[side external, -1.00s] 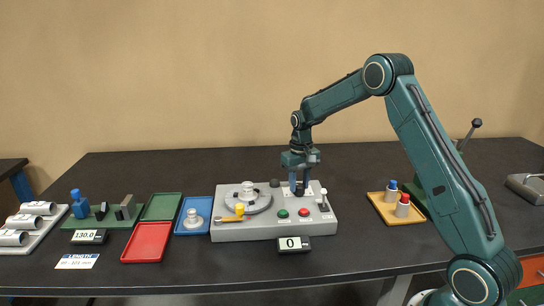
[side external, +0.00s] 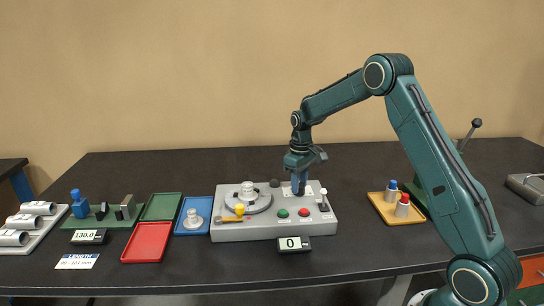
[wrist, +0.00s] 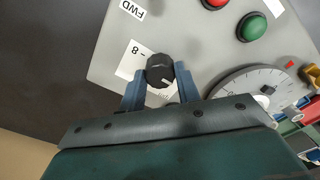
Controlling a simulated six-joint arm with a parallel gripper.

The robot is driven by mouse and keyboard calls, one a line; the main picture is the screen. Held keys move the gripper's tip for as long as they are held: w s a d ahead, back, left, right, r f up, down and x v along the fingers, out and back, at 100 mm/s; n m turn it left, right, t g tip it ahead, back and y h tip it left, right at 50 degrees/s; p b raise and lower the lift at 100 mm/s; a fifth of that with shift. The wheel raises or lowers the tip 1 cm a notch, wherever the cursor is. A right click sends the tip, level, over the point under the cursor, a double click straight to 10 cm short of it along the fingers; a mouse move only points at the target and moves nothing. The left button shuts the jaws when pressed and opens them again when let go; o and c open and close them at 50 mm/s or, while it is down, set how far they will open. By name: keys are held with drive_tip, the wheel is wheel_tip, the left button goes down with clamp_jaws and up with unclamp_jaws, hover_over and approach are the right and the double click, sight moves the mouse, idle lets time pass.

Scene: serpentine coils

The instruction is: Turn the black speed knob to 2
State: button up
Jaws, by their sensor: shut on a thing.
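The black speed knob (wrist: 160,68) stands on the light grey control panel (wrist: 115,45), beside a white scale label (wrist: 134,60) on which an 8 can be read. The rest of the scale is partly hidden by the knob and fingers. My gripper (wrist: 159,74) is shut on the knob, with one blue finger on each side of it. In the side view my gripper (side external: 299,188) reaches down to the right part of the panel, and its fingers hide the knob. A small display (side external: 293,244) in front of the panel reads 0.
Near the knob are a green button (side external: 283,213), a red button (side external: 303,212) and an upright toggle lever (side external: 323,198). A round dial plate (side external: 262,199) is on the panel's left.

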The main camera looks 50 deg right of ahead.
drive_tip(key=o, duration=1)
drive_tip(key=shift+c, duration=0.2)
drive_tip(key=shift+r, duration=0.1)
wheel_tip(320, 180, up, 14)
